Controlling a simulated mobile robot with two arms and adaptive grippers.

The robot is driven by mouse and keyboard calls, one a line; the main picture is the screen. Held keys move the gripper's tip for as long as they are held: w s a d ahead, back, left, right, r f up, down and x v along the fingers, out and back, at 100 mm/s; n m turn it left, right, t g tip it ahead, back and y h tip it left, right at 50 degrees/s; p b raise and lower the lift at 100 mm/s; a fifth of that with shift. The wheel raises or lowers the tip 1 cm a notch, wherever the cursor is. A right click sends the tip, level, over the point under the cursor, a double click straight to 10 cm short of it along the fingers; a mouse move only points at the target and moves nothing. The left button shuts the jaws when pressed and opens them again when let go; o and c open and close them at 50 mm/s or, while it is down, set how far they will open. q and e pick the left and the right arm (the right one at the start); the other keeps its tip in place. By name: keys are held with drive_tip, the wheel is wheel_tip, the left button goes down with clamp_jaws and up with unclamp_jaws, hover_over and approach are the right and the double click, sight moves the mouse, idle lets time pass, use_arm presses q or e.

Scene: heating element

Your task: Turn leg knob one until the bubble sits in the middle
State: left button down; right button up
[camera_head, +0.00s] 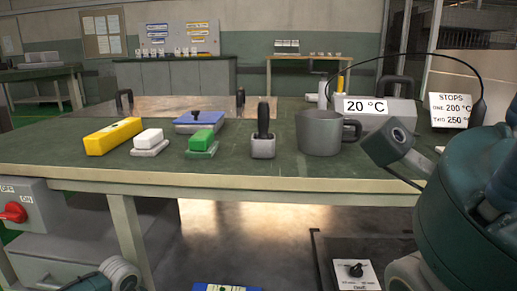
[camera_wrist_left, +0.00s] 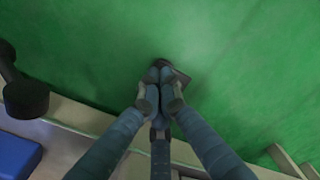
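In the left wrist view the fingers of my left gripper (camera_wrist_left: 160,88) are close together at a small dark piece (camera_wrist_left: 182,76) above a green surface. The fingertips cover most of this piece, so I cannot tell whether they grip it or whether it is a leg knob. A black rounded part (camera_wrist_left: 28,98) is at the left. No bubble is clear. My right gripper is not identifiable.
The green bench (camera_head: 225,178) holds a yellow bar (camera_head: 113,136), white and green blocks, a grey mug (camera_head: 320,132) and a 20 °C display (camera_head: 367,106). A blue object (camera_head: 225,288) with a green patch is cut off at the bottom. A red switch (camera_head: 13,212) is at left.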

use_arm(q)
drive_tip(key=shift+w+a, duration=0.25)
drive_tip(key=shift+w, duration=0.15)
idle(0.5)
drive_tip(key=shift+w+d, duration=0.15)
idle(0.4)
drive_tip(key=shift+w+d, duration=0.45)
drive_tip(key=shift+w, duration=0.45)
drive_tip(key=shift+d+r, duration=0.1)
drive_tip(key=shift+d, duration=0.05)
